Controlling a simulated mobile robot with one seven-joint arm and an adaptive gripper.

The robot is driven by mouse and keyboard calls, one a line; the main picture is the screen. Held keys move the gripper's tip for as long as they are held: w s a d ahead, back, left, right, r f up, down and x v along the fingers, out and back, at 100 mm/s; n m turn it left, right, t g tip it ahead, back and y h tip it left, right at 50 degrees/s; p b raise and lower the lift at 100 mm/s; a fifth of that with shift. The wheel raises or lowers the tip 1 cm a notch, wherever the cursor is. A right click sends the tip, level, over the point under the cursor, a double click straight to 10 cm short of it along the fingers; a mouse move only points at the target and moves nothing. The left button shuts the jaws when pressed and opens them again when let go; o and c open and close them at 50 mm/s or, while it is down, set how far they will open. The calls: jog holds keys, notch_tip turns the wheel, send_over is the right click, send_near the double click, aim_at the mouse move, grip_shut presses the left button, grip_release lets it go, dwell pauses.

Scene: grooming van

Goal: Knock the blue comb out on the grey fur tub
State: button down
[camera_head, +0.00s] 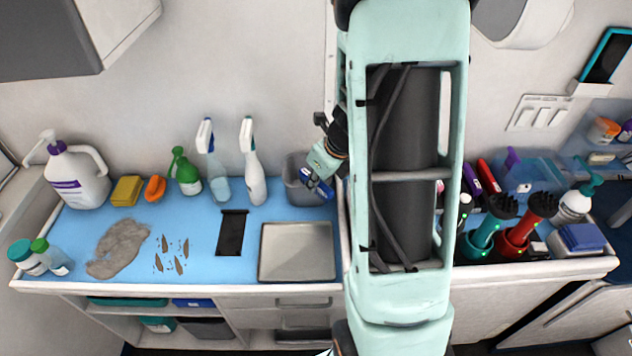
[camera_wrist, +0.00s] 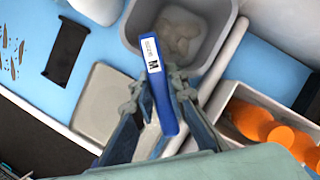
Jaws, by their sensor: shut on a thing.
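The blue comb (camera_wrist: 161,98) is between the fingers of my gripper (camera_wrist: 158,100), which is shut on it. A white label with dark print shows on the comb's end. The grey fur tub (camera_wrist: 133,22) lies just beyond the comb in the wrist view, with pale fur inside it. In the head view the tub (camera_head: 295,184) stands at the back of the blue mat, left of my arm. My gripper (camera_head: 318,186) and the comb (camera_head: 316,184) show at the tub's right side. I cannot tell whether the comb touches the tub's rim.
A grey tray (camera_head: 296,251) lies in front of the tub. Spray bottles (camera_head: 252,165) stand to its left. A black flat item (camera_head: 231,233) and a grey fur clump (camera_head: 118,248) lie on the mat. A bin with orange items (camera_wrist: 270,128) is to the right in the wrist view.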

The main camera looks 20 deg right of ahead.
jog(key=shift+r+p, duration=3)
jog(key=shift+p, duration=0.15)
